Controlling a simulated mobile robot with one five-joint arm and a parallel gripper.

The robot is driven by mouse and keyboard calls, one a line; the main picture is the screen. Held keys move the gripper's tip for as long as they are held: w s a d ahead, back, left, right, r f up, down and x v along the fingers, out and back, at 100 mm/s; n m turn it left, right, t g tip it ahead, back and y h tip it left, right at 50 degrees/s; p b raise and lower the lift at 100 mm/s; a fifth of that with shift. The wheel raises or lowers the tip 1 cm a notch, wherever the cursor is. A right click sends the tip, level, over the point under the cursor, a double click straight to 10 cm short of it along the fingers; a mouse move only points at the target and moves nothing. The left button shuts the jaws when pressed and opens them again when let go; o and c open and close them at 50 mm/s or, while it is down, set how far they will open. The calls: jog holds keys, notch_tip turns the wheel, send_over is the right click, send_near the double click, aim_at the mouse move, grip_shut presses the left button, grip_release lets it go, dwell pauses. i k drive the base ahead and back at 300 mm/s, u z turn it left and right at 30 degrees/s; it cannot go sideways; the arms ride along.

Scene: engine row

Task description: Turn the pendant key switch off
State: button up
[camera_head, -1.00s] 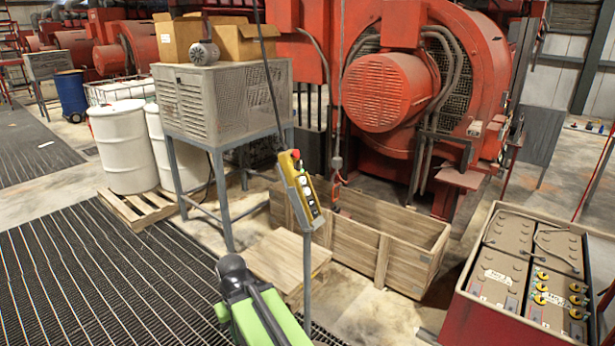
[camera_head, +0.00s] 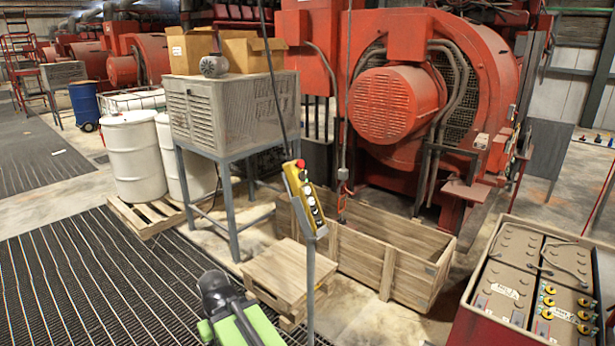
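The yellow pendant (camera_head: 304,199) leans slightly on top of a thin grey post (camera_head: 310,285), with a black cable rising from it. A red button (camera_head: 300,163) sits at its top end, and several pale and dark round controls run down its face. Which of them is the key switch, and how it is turned, is too small to tell. Part of my arm, green and black, shows at the bottom, below and left of the pendant and apart from it. My gripper's fingers do not show.
Behind the post are a long wooden crate (camera_head: 358,256) and a low wooden box (camera_head: 291,272). A grey cabinet (camera_head: 200,110) on legs stands left, white barrels (camera_head: 134,160) beyond. A battery box (camera_head: 475,316) stands right. Floor grating (camera_head: 90,270) at front left is clear.

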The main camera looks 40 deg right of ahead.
aim_at(302, 176)
jog(key=z, duration=0.05)
jog(key=i, duration=1)
jog(key=u, duration=0.05)
